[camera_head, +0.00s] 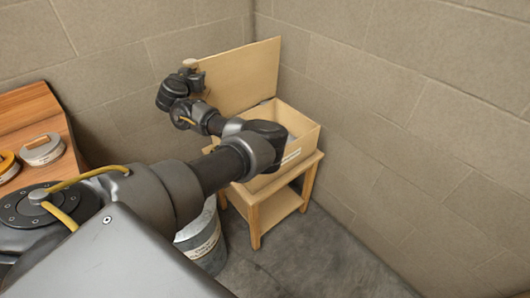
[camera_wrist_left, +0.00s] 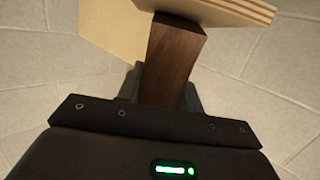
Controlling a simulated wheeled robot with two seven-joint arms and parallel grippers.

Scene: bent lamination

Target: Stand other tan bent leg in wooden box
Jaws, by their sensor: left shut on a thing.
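My left gripper (camera_head: 192,68) is raised at the left of the open wooden box (camera_head: 300,126), in front of its upright lid (camera_head: 245,72). In the left wrist view the gripper (camera_wrist_left: 164,90) is shut on a dark brown wooden block (camera_wrist_left: 174,58). A tan piece with a layered plywood edge (camera_wrist_left: 235,10) crosses the block's far end, cut off by the frame; I cannot tell whether the two are joined. No whole tan bent leg can be made out in the head view. My arm hides part of the box. My right gripper is out of view.
The box stands on a small wooden table (camera_head: 272,208) in a room corner by block walls (camera_head: 400,110). A grey bucket (camera_head: 203,240) stands on the floor left of it. A wooden bench (camera_head: 22,108) with tape rolls (camera_head: 42,149) is at the left. Floor at the right is clear.

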